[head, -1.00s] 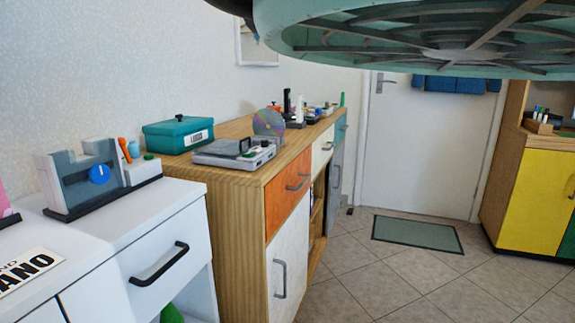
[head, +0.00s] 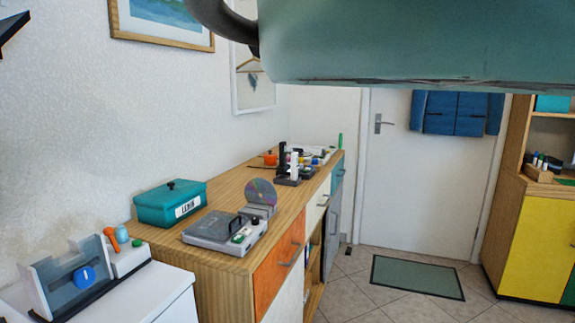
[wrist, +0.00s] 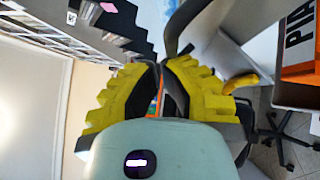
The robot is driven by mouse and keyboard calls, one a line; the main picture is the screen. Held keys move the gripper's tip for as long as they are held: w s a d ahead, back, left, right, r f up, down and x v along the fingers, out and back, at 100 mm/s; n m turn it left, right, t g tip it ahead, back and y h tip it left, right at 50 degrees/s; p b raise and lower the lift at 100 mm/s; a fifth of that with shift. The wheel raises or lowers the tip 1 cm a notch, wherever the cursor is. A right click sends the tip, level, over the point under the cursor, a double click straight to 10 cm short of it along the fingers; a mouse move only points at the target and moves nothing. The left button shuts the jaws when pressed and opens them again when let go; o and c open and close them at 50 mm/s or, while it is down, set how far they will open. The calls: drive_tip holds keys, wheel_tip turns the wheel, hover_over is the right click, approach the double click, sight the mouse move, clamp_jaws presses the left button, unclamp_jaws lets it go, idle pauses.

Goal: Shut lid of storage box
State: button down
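A teal box (head: 171,205) with a white label sits on the wooden cabinet in the head view. Its lid (head: 170,191), with a small dark knob, lies on top and looks closed. I see no gap at this angle. A grey flat device (head: 225,231) stands to its right. My gripper (wrist: 160,68) shows only in the wrist view. Its yellow fingers are nearly together, with nothing seen held. The box is not seen in the wrist view, so the gripper's place relative to it is unclear.
A disc (head: 260,193) stands behind the grey device on the wooden cabinet (head: 225,180). A white cabinet (head: 150,292) with a grey-blue holder (head: 75,280) is at the lower left. Tiled floor and a green mat (head: 415,277) lie before the door (head: 385,170). A yellow cabinet (head: 540,250) stands right.

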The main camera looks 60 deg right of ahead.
drive_tip(key=w+r+m+p, duration=0.1)
drive_tip(key=w+p, duration=0.1)
drive_tip(key=p, duration=0.1)
drive_tip(key=w+a+r+m+h+p, duration=0.1)
drive_tip(key=w+r+p, duration=0.1)
drive_tip(key=p, duration=0.1)
drive_tip(key=w+r+m+h+p, duration=0.1)
drive_tip(key=w+r+p, duration=0.1)
drive_tip(key=p, duration=0.1)
drive_tip(key=shift+w+a+r+g, duration=0.15)
drive_tip(key=shift+w+r+g, duration=0.05)
drive_tip(key=shift+w+g, duration=0.1)
drive_tip(key=shift+w+a+r+m+g+h+p, duration=0.1)
drive_tip(key=shift+w+m+g+h+p, duration=0.1)
drive_tip(key=shift+w+p, duration=0.3)
drive_tip(key=shift+w+a+r+m+g+h+p, duration=0.1)
drive_tip(key=shift+w+h+p, duration=0.15)
drive_tip(key=shift+p, duration=0.35)
drive_tip(key=shift+w+a, duration=0.1)
drive_tip(key=shift+w, duration=0.25)
drive_tip(key=shift+s, duration=0.15)
